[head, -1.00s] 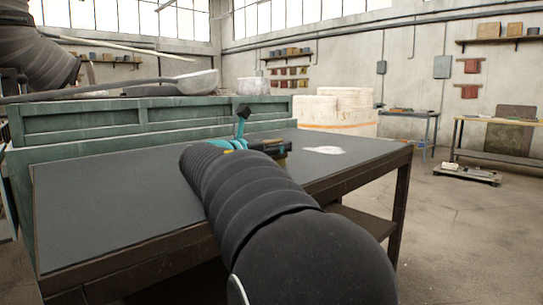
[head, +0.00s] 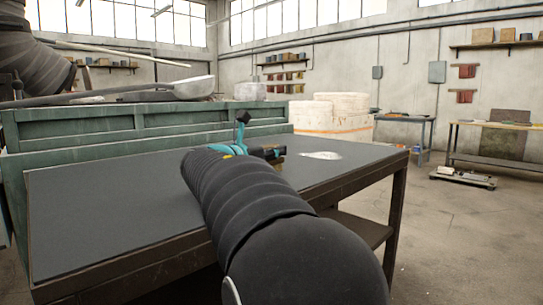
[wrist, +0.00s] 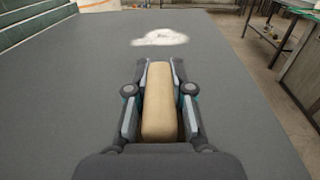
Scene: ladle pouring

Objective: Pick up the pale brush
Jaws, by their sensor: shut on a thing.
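The pale brush (wrist: 158,105) shows in the wrist view as a tan, rounded block lying lengthwise between the two fingers. My gripper (wrist: 159,88) is shut on it, with one finger along each long side. In the head view my gripper (head: 268,152) is over the dark tabletop (head: 110,200), mostly hidden behind my arm. The brush cannot be made out clearly there. Whether the brush still touches the tabletop cannot be told.
A white powdery patch (head: 321,155) lies on the tabletop beyond my gripper. A green chest (head: 100,125) runs along the table's far left side, with a long-handled ladle (head: 195,88) on top. White blocks (head: 335,115) stand behind. The near tabletop is clear.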

